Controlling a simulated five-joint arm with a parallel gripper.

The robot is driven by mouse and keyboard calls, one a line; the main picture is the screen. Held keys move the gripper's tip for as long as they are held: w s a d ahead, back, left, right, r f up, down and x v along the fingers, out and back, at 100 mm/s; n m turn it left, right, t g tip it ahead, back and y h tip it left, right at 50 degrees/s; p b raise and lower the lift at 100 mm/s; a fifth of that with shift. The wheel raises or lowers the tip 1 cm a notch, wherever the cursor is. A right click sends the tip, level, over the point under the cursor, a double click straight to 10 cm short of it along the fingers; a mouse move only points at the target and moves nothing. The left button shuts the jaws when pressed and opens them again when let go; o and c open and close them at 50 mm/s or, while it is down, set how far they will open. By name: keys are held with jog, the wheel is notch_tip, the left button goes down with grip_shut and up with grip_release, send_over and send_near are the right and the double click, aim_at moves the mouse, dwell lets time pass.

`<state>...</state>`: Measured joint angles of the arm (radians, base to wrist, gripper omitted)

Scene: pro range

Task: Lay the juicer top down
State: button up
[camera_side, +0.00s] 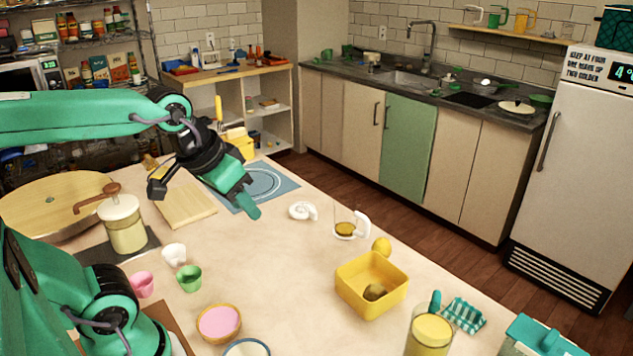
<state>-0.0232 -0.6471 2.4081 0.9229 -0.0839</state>
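A small white, rounded piece with a curled end (302,211) lies on the pale table right of my gripper; it looks like the juicer top, but I cannot be sure. Right of it stands a clear cup with a white handle (362,226) and amber contents, possibly the juicer's lower part. The two are apart. My gripper (250,207) points down and right above the table, near a blue-grey mat (283,184). Its green fingers overlap from this side, so their gap is hidden. I see nothing clearly held between them.
A yellow lemon (382,246) and a yellow square bin (362,302) with a brownish item inside are to the right. A cutting board (186,205) and lidded jar (126,228) are left. Small cups (188,279) and bowls (219,322) stand in front. The table's middle is clear.

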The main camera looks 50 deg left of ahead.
jog(key=shift+s+d+f+m, duration=0.15)
jog(key=shift+s+f+m, duration=0.2)
jog(key=shift+s, duration=0.2)
jog(key=shift+s+d+f+m, duration=0.15)
jog(key=shift+s+f+m, duration=0.15)
jog(key=shift+s, duration=0.25)
dwell(0.5)
